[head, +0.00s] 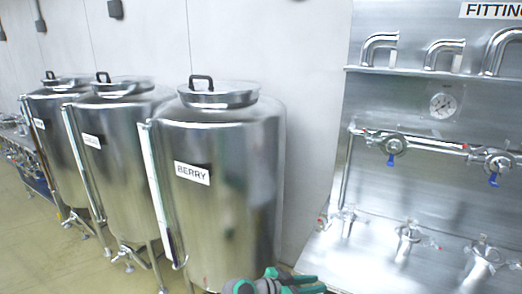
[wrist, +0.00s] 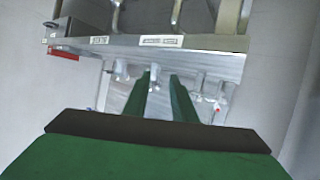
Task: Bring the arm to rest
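My gripper (wrist: 160,76) shows in the wrist view as two green fingers pointing away from the camera. A clear gap lies between the fingers, and nothing is held in it. Behind the fingers is a steel panel with small fittings. Most of the arm is out of the picture.
Steel tanks stand in a row at the left, the nearest labelled BERRY (head: 230,200). A fittings panel (head: 440,150) with a gauge (head: 443,105), blue-handled valves and elbow pipes fills the right. A labelled shelf edge (wrist: 150,43) crosses the wrist view. Open floor (head: 30,240) lies at the left.

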